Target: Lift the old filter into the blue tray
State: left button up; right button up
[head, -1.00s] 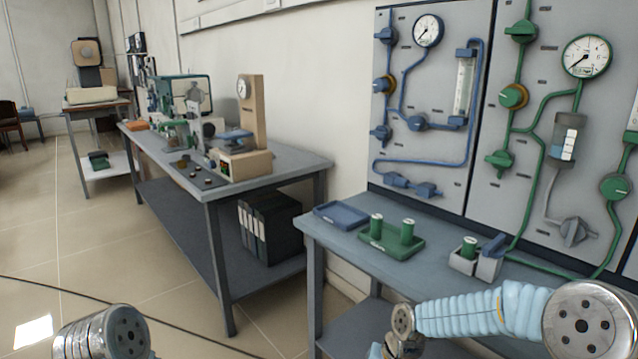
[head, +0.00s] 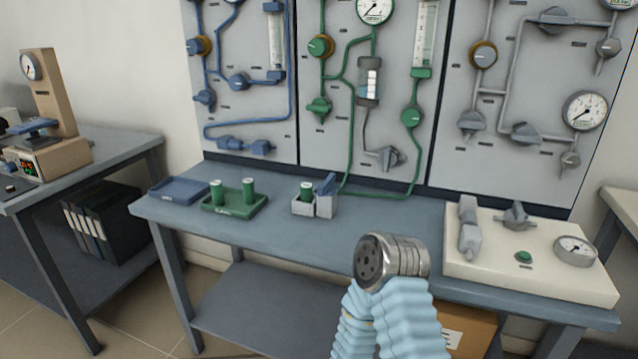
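The blue tray (head: 178,191) lies empty at the left end of the bench, flat on its top. Right of it, a green tray (head: 235,203) holds two upright green cylinders with pale tops. A small grey holder (head: 302,207) holds another green cylinder (head: 307,191). On the middle panel, a grey housing (head: 369,82) shows a white and blue insert. I cannot tell which of these is the old filter. My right arm stands in front of the bench, but its gripper fingers do not show. My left gripper is out of view.
A cream box (head: 530,250) with a gauge and knobs sits at the bench's right end. The middle of the bench (head: 380,215) is clear. Piped panels rise behind. A second bench (head: 110,160) with a tan instrument stands left, with a gap between.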

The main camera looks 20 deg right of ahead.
aim_at(306, 189)
jog(key=i+j+z, duration=0.1)
jog(key=z, duration=0.4)
jog(key=i+j+z, duration=0.15)
jog(key=z, duration=0.35)
jog(key=i+j+z, duration=0.1)
jog(key=j+z, duration=0.15)
jog(key=z, duration=0.25)
jog(key=i+j, duration=0.1)
jog(key=j, duration=0.3)
jog(key=i+j, duration=0.1)
jog(key=j, duration=0.3)
